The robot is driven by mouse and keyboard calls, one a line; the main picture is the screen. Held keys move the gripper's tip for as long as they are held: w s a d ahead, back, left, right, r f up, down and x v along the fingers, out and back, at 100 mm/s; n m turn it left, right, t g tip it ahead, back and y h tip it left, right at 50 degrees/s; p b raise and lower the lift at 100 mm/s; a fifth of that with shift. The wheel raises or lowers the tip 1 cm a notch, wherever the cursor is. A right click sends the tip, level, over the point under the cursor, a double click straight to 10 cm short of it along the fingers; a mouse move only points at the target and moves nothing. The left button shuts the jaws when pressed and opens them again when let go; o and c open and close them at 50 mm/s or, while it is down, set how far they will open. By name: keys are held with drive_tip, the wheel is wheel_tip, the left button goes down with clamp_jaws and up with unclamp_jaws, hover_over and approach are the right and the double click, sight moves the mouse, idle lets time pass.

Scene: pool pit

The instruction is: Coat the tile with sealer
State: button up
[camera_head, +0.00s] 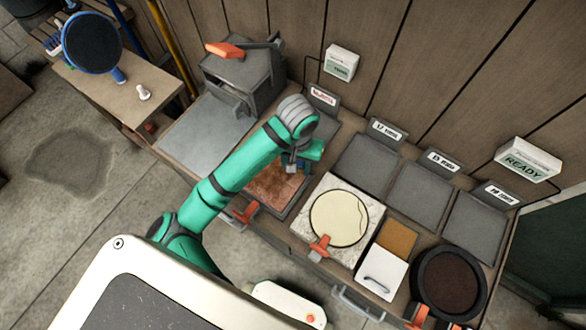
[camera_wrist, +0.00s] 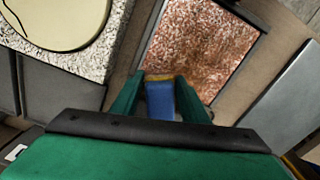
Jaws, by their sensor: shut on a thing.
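The tile (camera_head: 274,188) is a mottled red-brown square in a dark frame on the bench, partly hidden by my arm in the head view. In the wrist view the tile (camera_wrist: 200,45) shows red-brown with pale speckles. My gripper (camera_head: 294,165) is over the tile's far right part. In the wrist view my gripper (camera_wrist: 160,95) is shut on a blue tool (camera_wrist: 160,102) with a tan edge, which looks like a brush. The tan edge points toward the tile's near edge; I cannot tell whether it touches. I cannot tell which container holds sealer.
Right of the tile, a speckled slab (camera_head: 365,255) carries a round cream disc (camera_head: 339,219). Beyond are a tan-and-white box (camera_head: 384,272), a dark round pot (camera_head: 450,283) and grey trays (camera_head: 420,193). A grey plate (camera_head: 205,137) and metal housing (camera_head: 240,75) lie left. A READY sign (camera_head: 527,160) stands behind.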

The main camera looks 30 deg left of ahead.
drive_tip(key=shift+w, duration=0.2)
drive_tip(key=shift+r, duration=3.05)
drive_tip(key=shift+w+r, duration=0.1)
drive_tip(key=shift+r, duration=1.3)
drive_tip(key=shift+s, duration=0.2)
drive_tip(key=shift+w+d, duration=0.1)
drive_tip(key=shift+w, duration=0.05)
